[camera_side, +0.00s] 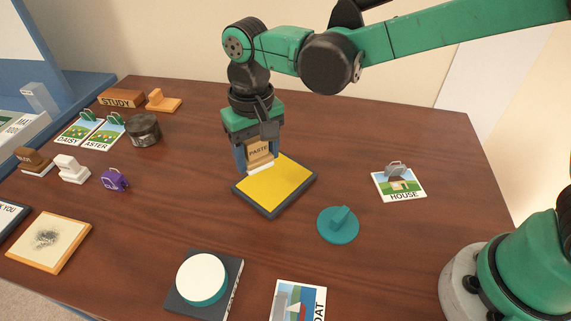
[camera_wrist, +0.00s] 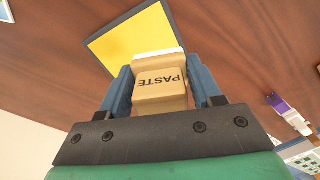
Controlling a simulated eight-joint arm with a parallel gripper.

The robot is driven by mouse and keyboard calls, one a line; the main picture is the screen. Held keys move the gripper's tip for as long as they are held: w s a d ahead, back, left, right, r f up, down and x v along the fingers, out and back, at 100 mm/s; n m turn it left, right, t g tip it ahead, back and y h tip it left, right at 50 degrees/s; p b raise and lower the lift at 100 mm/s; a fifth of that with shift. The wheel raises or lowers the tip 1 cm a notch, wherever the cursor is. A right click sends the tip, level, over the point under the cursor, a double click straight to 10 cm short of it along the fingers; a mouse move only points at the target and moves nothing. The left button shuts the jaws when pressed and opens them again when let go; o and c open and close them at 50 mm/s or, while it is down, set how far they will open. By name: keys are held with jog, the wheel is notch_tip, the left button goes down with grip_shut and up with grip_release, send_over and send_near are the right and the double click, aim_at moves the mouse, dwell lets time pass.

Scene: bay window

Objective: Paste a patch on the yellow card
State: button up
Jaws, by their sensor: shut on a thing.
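The yellow card (camera_side: 280,182) lies in a dark grey frame near the middle of the wooden table, and it also shows in the wrist view (camera_wrist: 132,40). My gripper (camera_side: 256,163) is shut on a tan block marked PASTE (camera_side: 258,149) with a white pad (camera_side: 262,168) at its bottom. The block is upright between the blue fingers, at the card's back-left edge. I cannot tell whether the pad touches the card. In the wrist view the PASTE block (camera_wrist: 160,84) sits between both fingers. No patch shows on the card's visible yellow surface.
A teal disc with a handle (camera_side: 338,225) is right of the card. A HOUSE picture card (camera_side: 399,185) lies farther right. A white-topped round pad (camera_side: 201,275) stands at the front. A purple item (camera_side: 115,179) and a white stamp (camera_side: 71,170) are left.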

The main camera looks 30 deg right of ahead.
aim_at(261, 192)
jog(key=shift+f, duration=2.7)
jog(key=shift+w+d+f, duration=0.2)
jog(key=shift+d+f, duration=0.35)
jog(key=shift+f, duration=0.1)
jog(key=shift+c, duration=0.5)
jog(key=shift+w+d+r, duration=0.1)
jog(key=shift+w+d, duration=0.15)
jog(key=shift+d, duration=0.7)
jog(key=shift+w+d+f, duration=0.1)
jog(key=shift+w+d, duration=0.2)
jog(key=shift+d, duration=0.65)
jog(key=shift+w+d+r, duration=0.1)
jog(key=shift+w+d, duration=0.15)
jog(key=shift+d, duration=0.7)
jog(key=shift+s+a, duration=0.15)
jog(key=shift+a, duration=0.3)
jog(key=shift+s+a, duration=0.3)
jog(key=shift+a, duration=0.7)
jog(key=shift+s+a, duration=0.25)
jog(key=shift+a, duration=0.7)
jog(key=shift+s+a, duration=0.3)
jog(key=shift+a, duration=0.7)
jog(key=shift+r, duration=4.05)
jog(key=shift+f, duration=0.25)
